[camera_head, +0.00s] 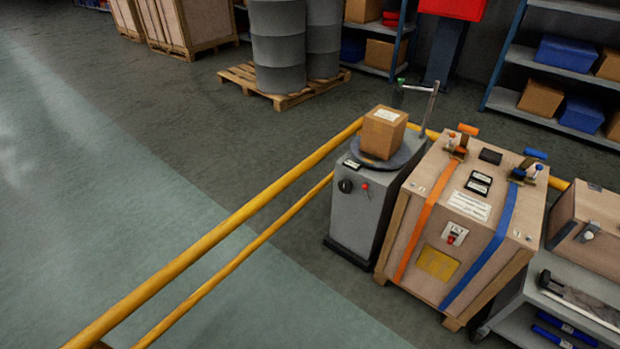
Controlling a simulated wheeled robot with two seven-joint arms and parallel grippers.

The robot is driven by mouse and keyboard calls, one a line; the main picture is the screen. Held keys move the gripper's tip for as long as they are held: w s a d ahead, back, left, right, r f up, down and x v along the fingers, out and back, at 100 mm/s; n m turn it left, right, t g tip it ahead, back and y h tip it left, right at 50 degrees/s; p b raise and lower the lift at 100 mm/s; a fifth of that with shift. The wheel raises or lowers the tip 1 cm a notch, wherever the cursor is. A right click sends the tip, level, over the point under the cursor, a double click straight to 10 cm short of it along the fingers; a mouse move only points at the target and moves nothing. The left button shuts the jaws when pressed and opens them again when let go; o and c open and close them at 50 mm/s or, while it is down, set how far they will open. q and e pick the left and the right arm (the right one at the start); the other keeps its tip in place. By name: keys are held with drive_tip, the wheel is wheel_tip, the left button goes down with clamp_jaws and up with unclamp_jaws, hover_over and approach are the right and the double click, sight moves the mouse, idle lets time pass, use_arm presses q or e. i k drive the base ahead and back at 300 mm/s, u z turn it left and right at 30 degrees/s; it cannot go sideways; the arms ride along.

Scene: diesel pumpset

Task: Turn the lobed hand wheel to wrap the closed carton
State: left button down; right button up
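A closed brown carton (383,133) with a white label on top stands on a dark round turntable (368,161). The turntable sits on top of a grey machine cabinet (359,213). A black lobed hand wheel (345,186) is on the cabinet's front face, left of a small red knob (365,186). A small label plate (352,163) lies above the wheel. An upright post with a green roll (398,95) stands behind the carton. No film is clearly visible around the carton. Neither of my grippers shows in this view.
A yellow rail (215,236) runs diagonally in front and left of the cabinet. A strapped wooden crate (465,215) stands close on its right, with a grey cart (570,300) beyond. Drums on a pallet (290,98) stand behind. The left floor is clear.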

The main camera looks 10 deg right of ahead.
sight(345, 185)
drive_tip(key=u, duration=0.1)
drive_tip(key=i, duration=1.35)
drive_tip(key=z, duration=0.6)
